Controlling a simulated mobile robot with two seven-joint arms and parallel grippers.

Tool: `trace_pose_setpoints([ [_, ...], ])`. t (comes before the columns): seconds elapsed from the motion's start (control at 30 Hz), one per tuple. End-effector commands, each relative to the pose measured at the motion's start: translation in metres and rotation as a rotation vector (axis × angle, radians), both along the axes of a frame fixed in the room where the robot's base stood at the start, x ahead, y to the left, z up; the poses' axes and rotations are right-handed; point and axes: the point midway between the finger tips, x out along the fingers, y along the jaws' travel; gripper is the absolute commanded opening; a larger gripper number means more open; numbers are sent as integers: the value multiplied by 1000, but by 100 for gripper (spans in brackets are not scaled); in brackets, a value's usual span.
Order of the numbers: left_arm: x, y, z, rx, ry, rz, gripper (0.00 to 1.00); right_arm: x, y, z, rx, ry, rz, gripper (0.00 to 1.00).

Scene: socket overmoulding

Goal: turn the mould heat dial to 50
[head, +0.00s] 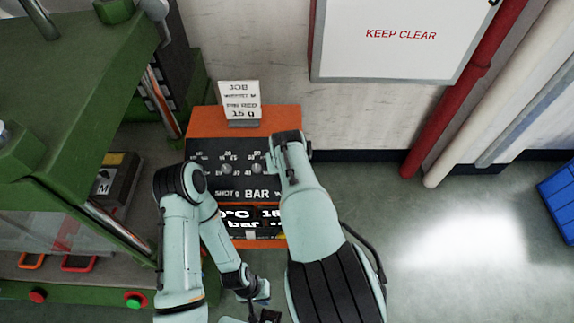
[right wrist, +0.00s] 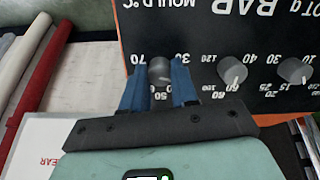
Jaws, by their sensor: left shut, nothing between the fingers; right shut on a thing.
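The mould heat dial (right wrist: 160,70) is a grey round knob on the black panel, under the upside-down label MOULD °C in the right wrist view. My right gripper (right wrist: 160,95) has its blue fingers closed on either side of this knob. Numbers including 70, 30 and 50 ring it; its pointer mark is too small to read surely. In the head view my right arm covers this dial. My left gripper (head: 262,291) is shut and empty, low in front of the orange machine (head: 200,121).
Two more knobs, BAR (right wrist: 232,70) and shot (right wrist: 294,70), sit beside the mould dial. A job card (head: 240,98) stands on top of the machine. A green press (head: 75,85) is at left.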

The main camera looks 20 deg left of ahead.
Motion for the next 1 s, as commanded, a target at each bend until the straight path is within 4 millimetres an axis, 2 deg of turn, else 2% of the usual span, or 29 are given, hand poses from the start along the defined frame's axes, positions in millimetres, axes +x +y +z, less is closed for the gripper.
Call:
trace_pose_setpoints([
  [1.0,9,0,13,0,-10,0,0,-1,0,0,401,116,-834,0],
])
